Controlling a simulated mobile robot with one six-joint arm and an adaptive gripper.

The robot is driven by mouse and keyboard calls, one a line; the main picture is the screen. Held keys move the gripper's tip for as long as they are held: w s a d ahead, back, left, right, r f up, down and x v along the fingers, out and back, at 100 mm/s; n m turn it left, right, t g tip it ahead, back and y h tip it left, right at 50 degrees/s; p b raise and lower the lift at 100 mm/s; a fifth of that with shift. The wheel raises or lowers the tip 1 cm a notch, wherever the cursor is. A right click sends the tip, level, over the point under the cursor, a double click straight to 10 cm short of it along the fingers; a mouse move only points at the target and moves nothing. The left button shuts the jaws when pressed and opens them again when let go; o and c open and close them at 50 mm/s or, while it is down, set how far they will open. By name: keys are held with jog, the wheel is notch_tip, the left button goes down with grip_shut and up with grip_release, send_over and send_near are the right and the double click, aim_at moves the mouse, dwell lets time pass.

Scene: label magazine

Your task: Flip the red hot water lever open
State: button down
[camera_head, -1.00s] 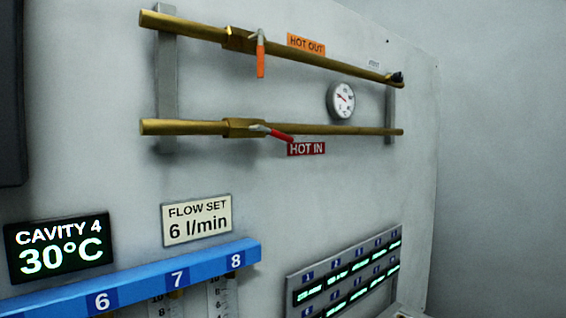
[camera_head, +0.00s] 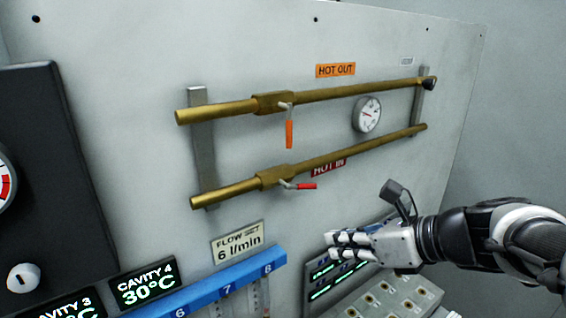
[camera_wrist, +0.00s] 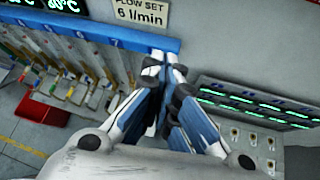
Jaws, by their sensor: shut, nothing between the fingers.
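The red hot water lever (camera_head: 306,186) is on the lower brass pipe (camera_head: 350,150), beside the red HOT IN label (camera_head: 328,168) in the head view. It lies roughly along the pipe, pointing right. An orange lever (camera_head: 289,133) hangs down from the upper brass pipe (camera_head: 340,93), under the HOT OUT label (camera_head: 335,70). My gripper (camera_head: 332,244) is shut and empty, below and right of the red lever and apart from it. In the wrist view my gripper's fingertips (camera_wrist: 165,62) meet below the FLOW SET sign; the red lever is not in that view.
A round gauge (camera_head: 367,115) sits between the pipes. The blue numbered rail (camera_head: 230,280) and FLOW SET sign (camera_head: 238,242) are below. A panel of green displays (camera_head: 322,292) is near my gripper. A dark cabinet (camera_head: 60,170) stands at the left.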

aim_at(306, 187)
notch_tip(306, 187, up, 4)
jog(key=w+d+m+t+p, duration=0.1)
jog(key=w+d+m+p, duration=0.1)
jog(key=m, duration=0.1)
jog(key=w+a+f+p, duration=0.1)
jog(key=w+a, duration=0.4)
jog(key=w, duration=0.2)
jog(key=shift+w+a+f, duration=0.2)
jog(key=shift+w, duration=0.15)
